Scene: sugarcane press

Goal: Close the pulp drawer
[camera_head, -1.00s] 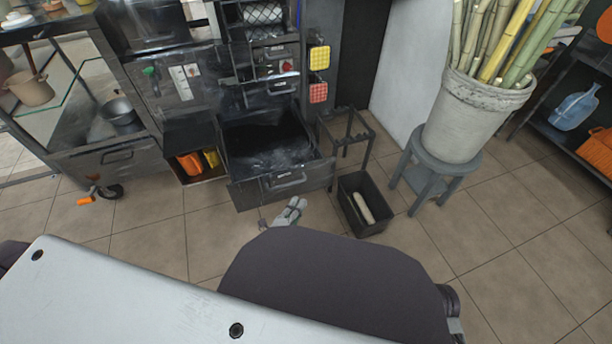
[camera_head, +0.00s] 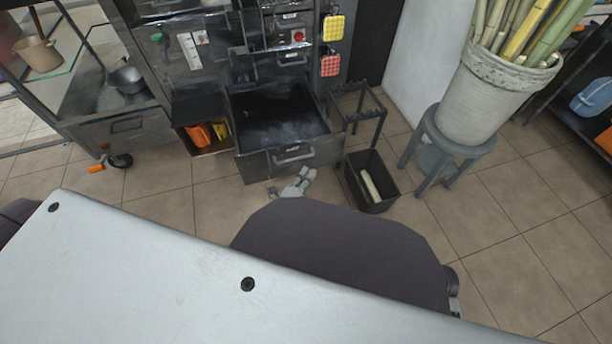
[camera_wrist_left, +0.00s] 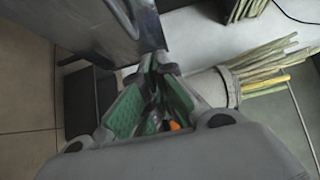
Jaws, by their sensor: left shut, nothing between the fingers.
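The pulp drawer (camera_head: 262,160) is pulled out low on the dark press cabinet in the head view. Its inside shows dark and its front panel carries a bar handle (camera_head: 293,154). My left gripper (camera_head: 301,178) is just below and in front of the drawer front, near the handle. It is shut and empty. Whether it touches the panel cannot be told. In the left wrist view the green-padded fingers (camera_wrist_left: 152,92) come together beside a grey metal panel. My right gripper is not in view.
A black bin (camera_head: 372,182) with a pale piece in it stands right of the drawer, beside a dark stand frame (camera_head: 357,108). A stool (camera_head: 443,150) bears a pot of cane (camera_head: 492,95). An open compartment (camera_head: 208,147) with orange items is left of the drawer.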

